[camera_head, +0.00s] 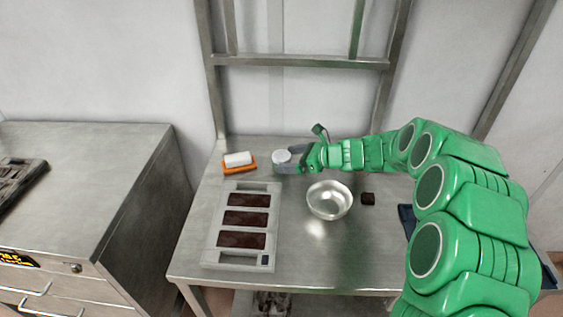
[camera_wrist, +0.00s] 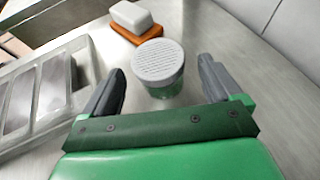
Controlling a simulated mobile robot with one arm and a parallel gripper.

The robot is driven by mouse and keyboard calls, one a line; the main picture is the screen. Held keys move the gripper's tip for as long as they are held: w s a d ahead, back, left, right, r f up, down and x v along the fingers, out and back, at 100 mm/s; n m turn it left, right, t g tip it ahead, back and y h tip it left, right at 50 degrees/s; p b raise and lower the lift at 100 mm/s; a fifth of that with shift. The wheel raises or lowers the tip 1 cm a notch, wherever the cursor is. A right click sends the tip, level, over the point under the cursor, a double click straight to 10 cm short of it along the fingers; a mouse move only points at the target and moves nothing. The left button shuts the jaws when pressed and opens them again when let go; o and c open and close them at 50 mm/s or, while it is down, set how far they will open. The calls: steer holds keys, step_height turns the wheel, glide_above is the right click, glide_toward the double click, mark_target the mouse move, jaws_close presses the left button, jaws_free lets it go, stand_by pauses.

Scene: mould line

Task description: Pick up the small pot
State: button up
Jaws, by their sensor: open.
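The small pot (camera_head: 281,157) has a round white ribbed top and stands upright near the back of the metal table. In the wrist view the small pot (camera_wrist: 159,68) shows its pale lid and a greenish lower body. My gripper (camera_head: 295,158) reaches in from the right at the pot's level. In the wrist view my gripper (camera_wrist: 163,88) is open, one dark finger on each side, with the pot between and slightly beyond the fingertips. Visible gaps separate the pot from both fingers.
A white block on an orange base (camera_head: 239,162) sits just left of the pot. A grey mould tray (camera_head: 213,239) with dark filled cavities lies in front. A shiny metal bowl (camera_head: 329,200) and a small dark block (camera_head: 368,199) stand to the right. A metal frame (camera_head: 300,62) rises behind.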

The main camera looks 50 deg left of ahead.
mark_target(278, 160)
steer(key=x, duration=0.5)
steer(key=shift+d+f, duration=0.1)
steer(key=c, duration=1.1)
